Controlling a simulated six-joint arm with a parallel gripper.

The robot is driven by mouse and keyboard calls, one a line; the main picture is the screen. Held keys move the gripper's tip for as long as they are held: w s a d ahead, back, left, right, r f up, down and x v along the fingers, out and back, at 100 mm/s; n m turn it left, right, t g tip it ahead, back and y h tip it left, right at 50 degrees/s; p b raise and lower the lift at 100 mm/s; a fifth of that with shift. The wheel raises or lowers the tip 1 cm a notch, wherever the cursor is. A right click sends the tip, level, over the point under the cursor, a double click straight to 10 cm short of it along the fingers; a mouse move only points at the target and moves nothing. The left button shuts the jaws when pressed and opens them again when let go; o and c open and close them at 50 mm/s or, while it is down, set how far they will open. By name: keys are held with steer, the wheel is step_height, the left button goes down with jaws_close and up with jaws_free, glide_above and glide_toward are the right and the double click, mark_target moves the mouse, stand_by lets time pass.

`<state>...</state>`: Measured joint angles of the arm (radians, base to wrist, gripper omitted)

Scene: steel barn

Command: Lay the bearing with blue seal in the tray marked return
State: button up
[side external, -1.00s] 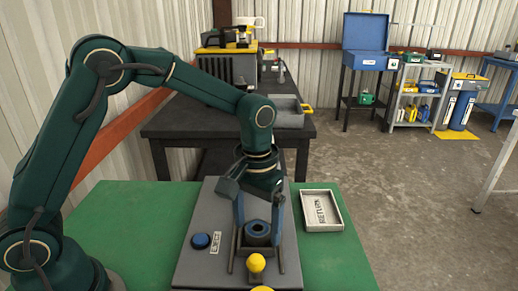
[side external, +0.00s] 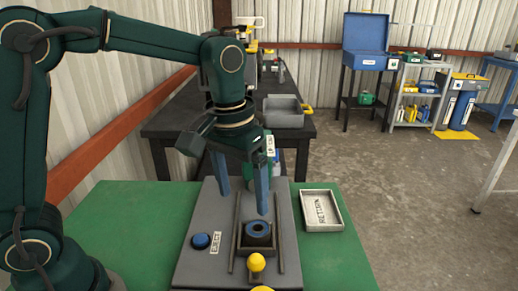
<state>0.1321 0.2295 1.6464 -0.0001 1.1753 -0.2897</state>
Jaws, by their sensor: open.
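The bearing with blue seal (side external: 258,229) sits in a dark square holder (side external: 258,250) on the grey fixture plate. Its blue ring faces up around a dark centre. My gripper (side external: 242,205) is open and empty, above and slightly behind the bearing, with its two blue fingers apart and pointing down. The shallow tray marked return (side external: 321,211) lies on the green table to the right of the fixture. Its printed floor shows and nothing lies in it.
The grey fixture plate (side external: 205,262) carries a blue button (side external: 201,241), an eject label (side external: 215,243), two thin rails and a yellow knob (side external: 256,262). The green table (side external: 130,220) is clear left of the fixture. A dark bench (side external: 170,125) with a grey bin (side external: 283,112) stands behind.

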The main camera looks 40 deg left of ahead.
steer(key=s+a+r+m+t, duration=0.1)
steer(key=s+a+r+t, duration=0.1)
steer(key=s, duration=0.9)
steer(key=shift+a+m+t, duration=0.3)
steer(key=shift+a+t, duration=0.5)
steer(key=shift+t, duration=0.3)
steer(key=shift+o, duration=0.5)
steer(key=shift+s+a+f, duration=0.1)
steer(key=shift+s+f, duration=0.15)
steer(key=shift+s, duration=0.2)
steer(key=shift+r, duration=0.1)
